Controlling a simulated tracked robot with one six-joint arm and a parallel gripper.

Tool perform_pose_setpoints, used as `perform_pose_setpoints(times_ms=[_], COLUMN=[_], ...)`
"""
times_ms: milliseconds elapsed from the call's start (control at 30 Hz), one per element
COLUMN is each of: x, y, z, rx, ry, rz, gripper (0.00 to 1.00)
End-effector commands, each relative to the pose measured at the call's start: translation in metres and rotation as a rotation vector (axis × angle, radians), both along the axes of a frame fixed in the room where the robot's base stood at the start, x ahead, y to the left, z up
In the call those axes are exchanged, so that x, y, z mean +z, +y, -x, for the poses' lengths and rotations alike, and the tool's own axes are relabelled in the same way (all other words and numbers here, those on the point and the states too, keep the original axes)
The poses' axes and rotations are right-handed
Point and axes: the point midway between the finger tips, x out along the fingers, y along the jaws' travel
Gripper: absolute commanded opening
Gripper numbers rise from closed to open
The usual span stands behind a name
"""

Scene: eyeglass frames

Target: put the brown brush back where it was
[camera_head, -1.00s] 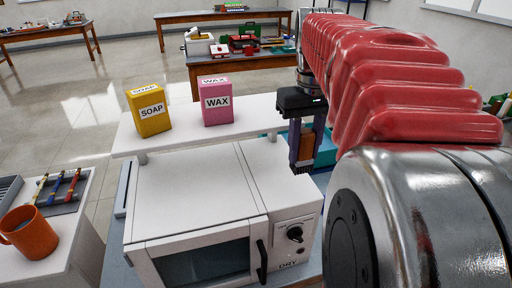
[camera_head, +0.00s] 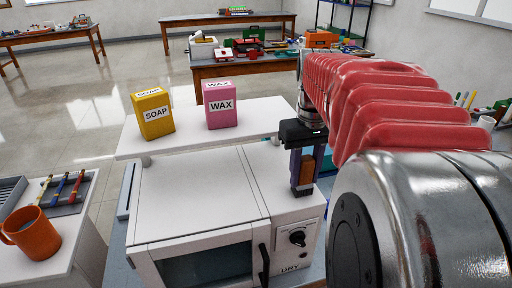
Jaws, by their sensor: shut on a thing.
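My gripper (camera_head: 303,188) points down above the right side of the white oven (camera_head: 200,195), near its front panel with the dial. It is shut on the brown brush (camera_head: 307,168). Only a brown block of the brush shows between the dark fingers, and I cannot make out its bristles. I cannot tell whether the brush touches the oven.
A white shelf (camera_head: 185,143) behind the oven top holds a yellow SOAP box (camera_head: 153,113) and a pink WAX box (camera_head: 221,105). At left, an orange mug (camera_head: 32,235) stands by a dark tray (camera_head: 66,209) with coloured tools. Wooden tables stand behind.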

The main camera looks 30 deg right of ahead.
Motion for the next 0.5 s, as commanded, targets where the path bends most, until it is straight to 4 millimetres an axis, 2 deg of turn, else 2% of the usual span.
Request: perform_pose_setpoints(times_ms=[267, 300, 500], x=[-0.0017, -0.0015, -0.0013], y=[-0.0002, -0.0002, -0.0003], z=[0.0001, 0.0001, 0.0001], rx=[0.000, 0.000, -0.001], ry=[0.000, 0.000, 0.000], rz=[0.000, 0.000, 0.000], gripper=[0.09, 0.34, 0.48])
